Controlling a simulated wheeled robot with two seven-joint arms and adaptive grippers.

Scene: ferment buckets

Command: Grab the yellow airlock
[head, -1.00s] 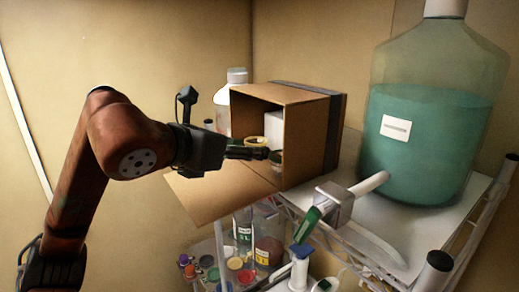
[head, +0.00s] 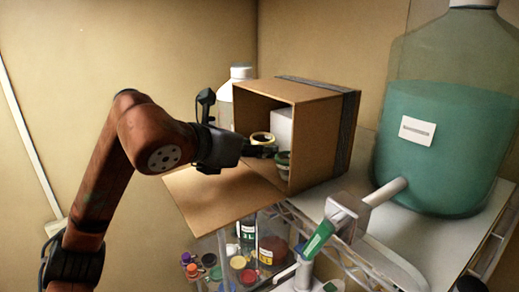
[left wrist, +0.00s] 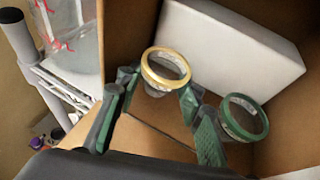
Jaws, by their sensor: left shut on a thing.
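The yellow airlock (head: 263,137), a small clear cup with a yellow rim, is inside the open cardboard box. It also shows in the left wrist view (left wrist: 166,68), between the green-padded fingers. My left gripper (head: 262,151) reaches into the box opening and is shut on the yellow airlock. The fingers hide part of its lower body. A green-rimmed airlock (left wrist: 242,117) stands close beside the right finger in the left wrist view; it also shows in the head view (head: 283,165). My right gripper is not in view.
The cardboard box (head: 322,135) has its front flap (head: 215,195) folded down. A white block (left wrist: 235,45) stands behind the airlocks. A large teal-filled vessel (head: 440,140) with a spout stands at right. Several coloured caps and bottles (head: 238,262) sit below the flap.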

